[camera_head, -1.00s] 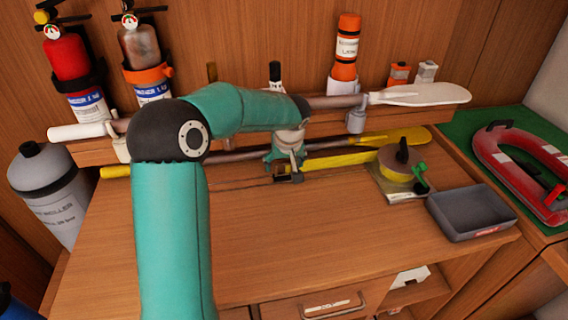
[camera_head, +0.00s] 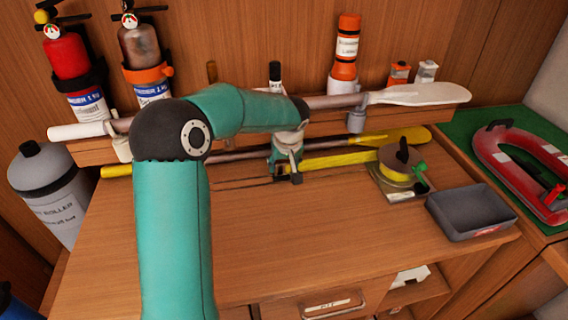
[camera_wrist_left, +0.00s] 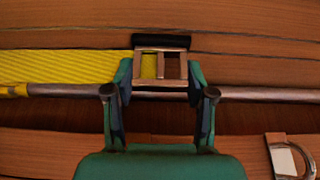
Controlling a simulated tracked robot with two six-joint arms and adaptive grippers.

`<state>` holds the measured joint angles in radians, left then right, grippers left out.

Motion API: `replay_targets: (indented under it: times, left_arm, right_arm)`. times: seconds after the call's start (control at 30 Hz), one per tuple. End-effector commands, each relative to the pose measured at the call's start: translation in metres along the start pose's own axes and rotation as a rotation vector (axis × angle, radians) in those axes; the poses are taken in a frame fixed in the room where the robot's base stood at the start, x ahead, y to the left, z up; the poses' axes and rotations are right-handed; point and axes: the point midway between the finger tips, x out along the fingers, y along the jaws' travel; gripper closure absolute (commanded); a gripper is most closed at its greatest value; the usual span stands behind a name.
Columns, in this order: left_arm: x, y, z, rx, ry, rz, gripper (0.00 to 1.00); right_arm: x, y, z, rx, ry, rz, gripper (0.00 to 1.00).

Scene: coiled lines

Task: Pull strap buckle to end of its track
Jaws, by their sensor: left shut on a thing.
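My left gripper (camera_head: 289,160) is at the back of the wooden bench. In the left wrist view the gripper (camera_wrist_left: 160,78) has one finger on each side of the metal strap buckle (camera_wrist_left: 160,87), shut on it. A dark bar lies along the buckle's far edge. The yellow strap (camera_wrist_left: 62,66) meets the buckle from the left in that view. In the head view the strap (camera_head: 338,159) runs right from the gripper to the reel (camera_head: 398,170). The track (camera_head: 245,184) shows as thin dark lines left of the gripper. My right gripper is not in view.
A grey tray (camera_head: 470,213) stands right of the reel. A white-bladed paddle (camera_head: 420,94) and a yellow paddle (camera_head: 405,137) lie along the back. Extinguishers and an orange canister (camera_head: 344,60) stand behind. The bench front is clear.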

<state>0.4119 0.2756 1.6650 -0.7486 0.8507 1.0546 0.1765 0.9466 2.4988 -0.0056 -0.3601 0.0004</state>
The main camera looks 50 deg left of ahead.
Motion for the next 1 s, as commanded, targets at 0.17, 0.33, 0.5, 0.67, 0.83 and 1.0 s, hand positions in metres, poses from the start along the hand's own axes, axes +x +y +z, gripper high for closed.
replay_targets:
  times: [0.17, 0.33, 0.5, 0.67, 0.83, 1.0]
  left_arm:
    - [0.003, -0.023, 0.000, -0.005, 0.002, -0.001, 1.00]
    - [0.000, -0.037, 0.000, -0.002, 0.002, 0.000, 1.00]
    - [0.000, -0.036, -0.001, -0.001, 0.002, 0.001, 1.00]
    - [0.000, -0.036, -0.001, 0.000, 0.001, 0.000, 0.24]
    - [0.000, -0.036, 0.000, 0.000, 0.001, 0.000, 0.20]
    - [-0.001, -0.036, 0.000, 0.000, 0.001, 0.000, 0.20]
  right_arm:
    - [0.015, 0.005, 0.000, 0.000, 0.000, 0.000, 1.00]
    - [0.018, 0.007, 0.000, 0.000, 0.000, 0.000, 1.00]
    - [0.017, 0.006, 0.000, 0.000, 0.000, 0.000, 1.00]
    - [0.017, 0.006, 0.000, 0.000, 0.000, 0.000, 1.00]
    - [0.017, 0.006, 0.000, 0.000, 0.000, 0.000, 1.00]
    - [0.017, 0.006, 0.000, 0.000, 0.000, 0.000, 1.00]
